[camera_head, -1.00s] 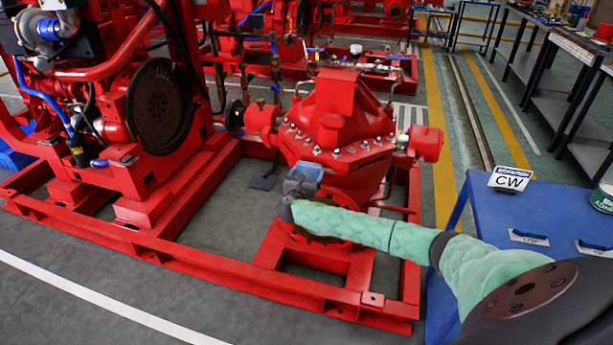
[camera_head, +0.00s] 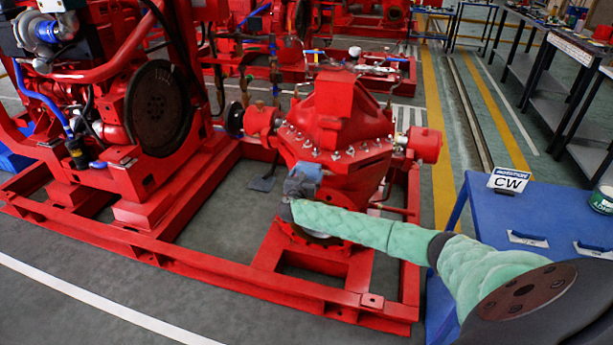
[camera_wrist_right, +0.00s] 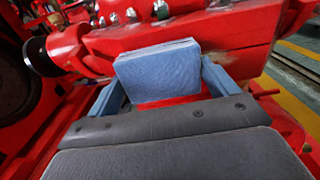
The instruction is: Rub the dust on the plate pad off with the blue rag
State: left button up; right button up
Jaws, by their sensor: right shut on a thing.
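The blue rag (camera_wrist_right: 158,70) is a folded light-blue pad, upright between the fingers of my right gripper (camera_wrist_right: 162,88) in the right wrist view. The gripper is shut on it. In the head view my right gripper (camera_head: 300,183) holds the rag (camera_head: 311,171) at the near side of the red pump casing (camera_head: 340,115). I cannot tell whether the rag touches the casing. The plate pad is not clearly distinguishable. A faint brownish smear (camera_wrist_right: 243,66) shows on red metal right of the rag in the wrist view. My left gripper is not in view.
The pump's bolted flange (camera_head: 335,150) rises just behind the rag. The red base frame (camera_head: 210,265) surrounds the pump. Open grey floor lies at front left.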

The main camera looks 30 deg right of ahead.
aim_at(317, 175)
jog(key=shift+w+d, duration=0.1)
jog(key=shift+d, duration=0.1)
jog(key=shift+s+d+p, duration=0.8)
jog(key=shift+s, duration=0.2)
jog(key=shift+s+d+p, duration=0.4)
jog(key=shift+s+p, duration=0.05)
jog(key=shift+s+d+p, duration=0.35)
jog(key=shift+s+d, duration=0.05)
jog(key=shift+s, duration=0.1)
jog(key=shift+s+d, duration=0.1)
jog(key=shift+s+d+p, duration=0.65)
jog(key=shift+s+d, duration=0.2)
jog(key=shift+s, duration=0.15)
jog(key=shift+d, duration=0.1)
